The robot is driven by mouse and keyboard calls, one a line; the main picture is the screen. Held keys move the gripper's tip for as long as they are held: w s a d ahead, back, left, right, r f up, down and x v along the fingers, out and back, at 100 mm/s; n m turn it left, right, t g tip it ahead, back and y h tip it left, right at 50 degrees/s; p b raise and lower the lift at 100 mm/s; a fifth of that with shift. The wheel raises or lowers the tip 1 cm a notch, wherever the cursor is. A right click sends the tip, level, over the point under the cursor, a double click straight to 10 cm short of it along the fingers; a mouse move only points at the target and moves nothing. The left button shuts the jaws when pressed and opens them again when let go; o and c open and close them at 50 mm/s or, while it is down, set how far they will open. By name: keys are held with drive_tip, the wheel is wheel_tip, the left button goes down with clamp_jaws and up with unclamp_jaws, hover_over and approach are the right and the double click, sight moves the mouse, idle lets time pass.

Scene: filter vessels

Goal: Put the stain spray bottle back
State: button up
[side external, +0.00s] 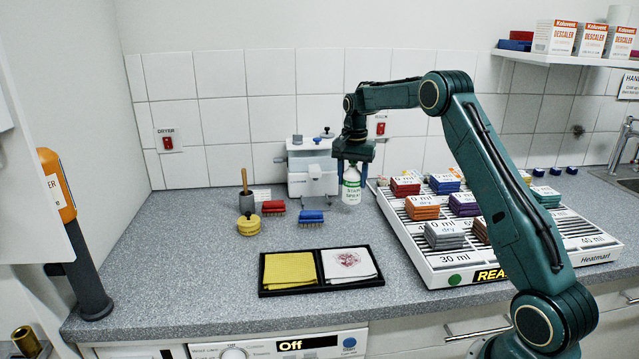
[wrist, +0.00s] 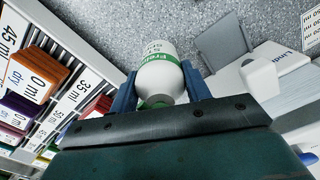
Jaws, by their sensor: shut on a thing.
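The stain spray bottle (side external: 351,186) is white with a green-lettered label. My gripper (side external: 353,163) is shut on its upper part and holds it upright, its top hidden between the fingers. In the wrist view the bottle (wrist: 158,65) shows between the two blue fingers of my gripper (wrist: 160,88). In the side view it appears just right of the white dispenser machine (side external: 312,168) and left of the heating rack. I cannot tell whether its base touches the counter.
The white rack (side external: 447,268) with several coloured cloth stacks stands right. Red (side external: 273,207) and blue (side external: 311,217) brushes, a yellow round brush (side external: 249,224) and a black tray (side external: 318,288) with yellow and stained white cloths lie left and in front.

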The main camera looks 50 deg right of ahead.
sight(352, 191)
drive_tip(key=shift+f, duration=2.1)
drive_tip(key=shift+f, duration=0.15)
drive_tip(key=o, duration=1.3)
drive_tip(key=shift+c, duration=0.2)
wheel_tip(352, 191, up, 12)
drive_tip(key=shift+r, duration=0.15)
drive_tip(key=shift+a, duration=0.1)
